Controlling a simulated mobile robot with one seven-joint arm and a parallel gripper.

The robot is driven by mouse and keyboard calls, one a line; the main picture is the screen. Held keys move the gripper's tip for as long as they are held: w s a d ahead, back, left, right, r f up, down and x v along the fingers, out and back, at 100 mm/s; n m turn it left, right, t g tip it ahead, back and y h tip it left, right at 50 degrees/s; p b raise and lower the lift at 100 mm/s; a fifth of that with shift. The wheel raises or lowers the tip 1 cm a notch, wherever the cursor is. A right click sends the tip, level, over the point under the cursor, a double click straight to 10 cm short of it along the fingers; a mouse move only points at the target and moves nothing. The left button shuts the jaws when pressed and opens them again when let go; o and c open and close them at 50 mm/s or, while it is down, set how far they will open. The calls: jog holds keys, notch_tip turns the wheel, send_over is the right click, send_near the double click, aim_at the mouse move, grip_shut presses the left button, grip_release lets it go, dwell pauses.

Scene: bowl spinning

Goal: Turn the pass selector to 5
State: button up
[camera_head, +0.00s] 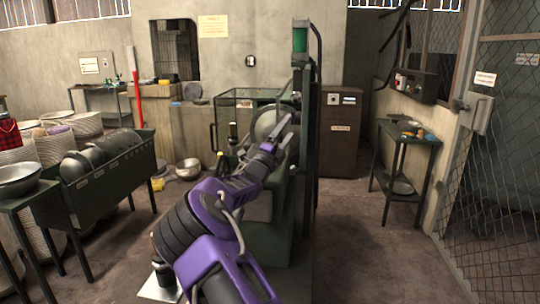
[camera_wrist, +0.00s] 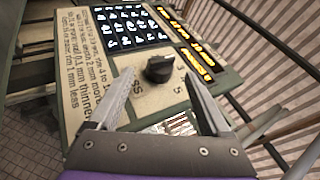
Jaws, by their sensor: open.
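The pass selector is a black knob (camera_wrist: 159,69) on a beige control panel (camera_wrist: 105,50) in the wrist view. Small marks are printed around it; one at its lower right looks like a 5. I cannot tell which mark the knob points at. My gripper (camera_wrist: 160,77) is open, its two grey fingertips left and right of the knob in the picture, with a visible gap on each side. Nothing is held. I cannot tell how far the tips are from the panel. In the head view, my gripper (camera_head: 284,130) is at the green machine, and the knob cannot be made out.
The panel carries printed text, a dark screen of white icons (camera_wrist: 130,25) and lit yellow displays (camera_wrist: 190,45). In the head view, a tall green machine column (camera_head: 308,130) stands right beside my gripper. A trough of bowls (camera_head: 100,165) is at left, a side table (camera_head: 407,137) at right.

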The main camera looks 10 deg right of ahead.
jog(key=v, duration=1.2)
jog(key=shift+s+a+p, duration=0.15)
jog(key=shift+a+p, duration=0.1)
jog(key=shift+p, duration=0.05)
jog(key=shift+f, duration=0.1)
